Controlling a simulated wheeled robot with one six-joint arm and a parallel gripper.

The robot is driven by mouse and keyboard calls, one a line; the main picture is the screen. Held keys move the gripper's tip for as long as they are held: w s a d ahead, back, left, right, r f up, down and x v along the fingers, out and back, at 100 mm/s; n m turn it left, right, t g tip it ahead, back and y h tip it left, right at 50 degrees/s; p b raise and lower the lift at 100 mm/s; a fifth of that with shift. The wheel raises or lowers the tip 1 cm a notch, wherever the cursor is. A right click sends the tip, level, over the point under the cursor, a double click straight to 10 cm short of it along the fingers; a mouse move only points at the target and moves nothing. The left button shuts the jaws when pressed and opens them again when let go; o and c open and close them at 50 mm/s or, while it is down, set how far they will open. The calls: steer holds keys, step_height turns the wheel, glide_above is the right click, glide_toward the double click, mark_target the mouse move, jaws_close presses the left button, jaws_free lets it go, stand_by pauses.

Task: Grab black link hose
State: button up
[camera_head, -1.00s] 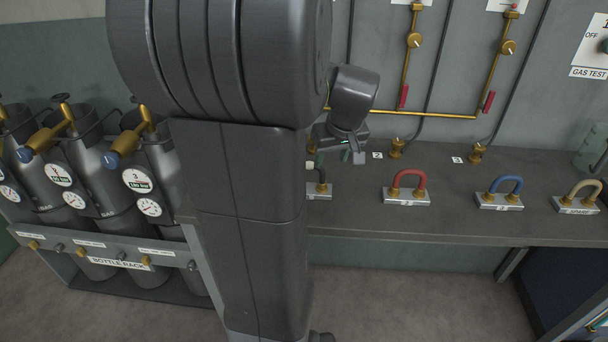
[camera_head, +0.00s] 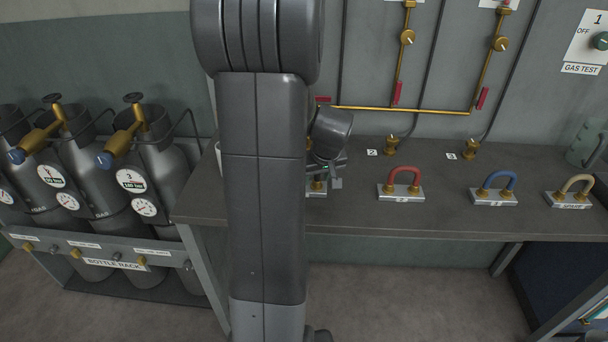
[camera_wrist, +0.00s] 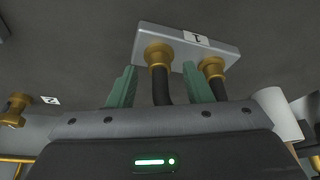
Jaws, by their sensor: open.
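The black link hose (camera_wrist: 161,88) is in the wrist view, with brass ends on a grey plate (camera_wrist: 222,48) labelled 1. My gripper (camera_wrist: 159,78) is open, with one green finger on each side of the hose's left leg. The right leg (camera_wrist: 219,90) is outside the right finger. The hose's bend is hidden behind my gripper body. In the head view my gripper (camera_head: 331,182) is low over the plate at the bench's left part, and the hose is mostly hidden there.
The red hose (camera_head: 405,176), blue hose (camera_head: 501,182) and tan hose (camera_head: 576,184) stand to the right on the bench (camera_head: 440,220). Brass fittings (camera_head: 391,145) and pipes are behind. Gas bottles (camera_head: 98,185) stand in a rack at left. A white cylinder (camera_wrist: 277,112) is near my gripper.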

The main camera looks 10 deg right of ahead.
jaws_close()
